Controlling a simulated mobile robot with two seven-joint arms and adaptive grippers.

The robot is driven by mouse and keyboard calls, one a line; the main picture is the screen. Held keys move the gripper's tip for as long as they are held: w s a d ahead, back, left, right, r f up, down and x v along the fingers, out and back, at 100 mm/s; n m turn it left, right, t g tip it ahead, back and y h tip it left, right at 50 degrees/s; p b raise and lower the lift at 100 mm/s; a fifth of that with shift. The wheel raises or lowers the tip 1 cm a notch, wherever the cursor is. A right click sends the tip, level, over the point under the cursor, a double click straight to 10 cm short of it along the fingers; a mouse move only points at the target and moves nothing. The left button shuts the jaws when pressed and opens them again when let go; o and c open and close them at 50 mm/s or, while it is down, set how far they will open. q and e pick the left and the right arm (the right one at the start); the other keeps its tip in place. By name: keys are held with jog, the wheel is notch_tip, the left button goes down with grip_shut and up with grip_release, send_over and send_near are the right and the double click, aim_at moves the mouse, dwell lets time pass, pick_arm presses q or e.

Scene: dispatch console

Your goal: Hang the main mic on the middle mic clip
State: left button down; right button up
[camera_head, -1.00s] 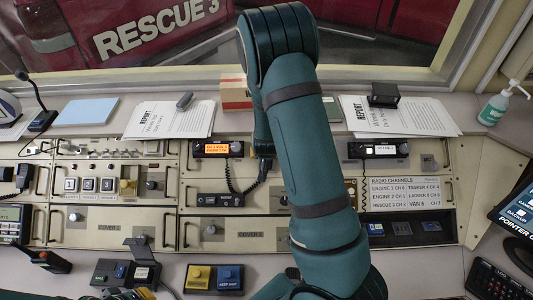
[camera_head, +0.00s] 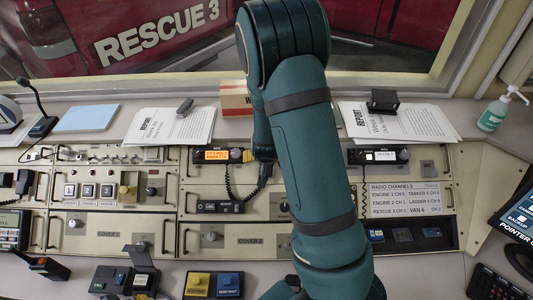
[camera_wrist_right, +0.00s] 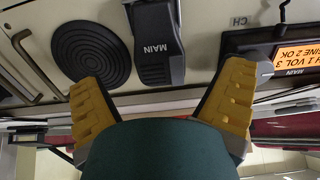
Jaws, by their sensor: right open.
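The main mic (camera_wrist_right: 157,45) is a black hand mic marked MAIN, seen upside down against the console panel in the right wrist view. In the head view a dark part (camera_head: 265,171) that looks like it shows beside my right arm, with a coiled cord below. My right gripper (camera_wrist_right: 160,85) is open, with its yellow fingers on either side of the mic's near end and gaps to both. In the head view one yellow fingertip (camera_head: 248,156) shows; my arm hides the rest. I cannot make out the middle mic clip. My left gripper is not in view.
The main radio (camera_head: 217,155) has an orange display left of the mic. A round black speaker grille (camera_wrist_right: 90,55) lies beside the mic in the wrist view. A second radio (camera_head: 378,156) sits right of my arm. Papers (camera_head: 172,126) and a red box (camera_head: 235,98) lie behind.

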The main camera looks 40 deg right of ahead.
jog(key=v, duration=0.8)
dwell(0.8)
